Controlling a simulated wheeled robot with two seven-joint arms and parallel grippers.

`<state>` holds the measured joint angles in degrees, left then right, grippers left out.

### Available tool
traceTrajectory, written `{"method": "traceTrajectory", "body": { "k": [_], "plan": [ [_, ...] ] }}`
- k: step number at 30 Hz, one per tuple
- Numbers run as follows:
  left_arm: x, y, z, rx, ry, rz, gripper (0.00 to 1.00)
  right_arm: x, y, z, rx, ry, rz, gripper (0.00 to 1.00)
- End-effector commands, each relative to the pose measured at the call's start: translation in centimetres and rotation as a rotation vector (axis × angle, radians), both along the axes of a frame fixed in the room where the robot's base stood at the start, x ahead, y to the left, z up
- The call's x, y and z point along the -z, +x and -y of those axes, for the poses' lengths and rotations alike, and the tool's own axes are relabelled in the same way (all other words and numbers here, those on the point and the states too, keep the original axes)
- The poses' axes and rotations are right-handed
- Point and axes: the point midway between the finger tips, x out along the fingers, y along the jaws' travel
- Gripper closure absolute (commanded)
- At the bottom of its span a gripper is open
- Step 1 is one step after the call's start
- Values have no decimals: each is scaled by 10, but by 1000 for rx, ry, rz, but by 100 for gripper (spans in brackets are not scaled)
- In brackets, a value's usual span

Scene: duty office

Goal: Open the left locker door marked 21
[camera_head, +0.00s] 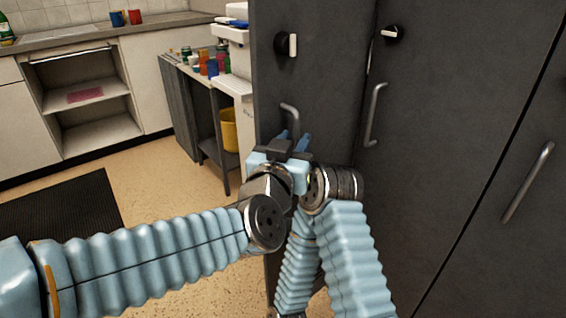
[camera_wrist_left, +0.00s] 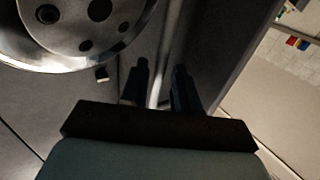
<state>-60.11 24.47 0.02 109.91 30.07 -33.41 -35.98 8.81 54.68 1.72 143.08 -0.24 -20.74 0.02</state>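The left dark grey locker door (camera_head: 330,95) stands in the middle of the head view, with a knob with a white grip (camera_head: 287,44) and a metal bar handle (camera_head: 290,112). No number 21 is readable on it. It looks shut or nearly so; I cannot tell exactly. My left gripper (camera_head: 293,142) is at the lower part of this handle. In the left wrist view its dark fingers (camera_wrist_left: 160,88) stand apart, with the handle bar (camera_wrist_left: 157,92) showing between them. I cannot tell whether they touch it. My right gripper is not seen.
More locker doors with a handle (camera_head: 375,115) and a slanted handle (camera_head: 528,182) fill the right. To the left are a cluttered side table (camera_head: 205,75), a yellow bin (camera_head: 229,130) and a kitchen counter (camera_head: 90,35). A dark mat (camera_head: 60,215) lies on open floor.

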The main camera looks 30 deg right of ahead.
Motion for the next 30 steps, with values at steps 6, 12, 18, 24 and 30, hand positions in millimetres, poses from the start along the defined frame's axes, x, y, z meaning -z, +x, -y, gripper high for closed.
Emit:
{"method": "traceTrajectory", "body": {
  "k": [6,12,18,24,30],
  "plan": [
    [0,-38,-37,3,-4,4,70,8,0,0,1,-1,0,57],
    [-1,-69,-68,3,-3,4,70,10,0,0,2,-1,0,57],
    [-1,-84,-84,3,-2,4,70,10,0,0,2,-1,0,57],
    [0,-86,-86,3,-1,3,70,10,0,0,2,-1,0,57],
    [0,-86,-86,3,-1,3,70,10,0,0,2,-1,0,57]
  ]
}}
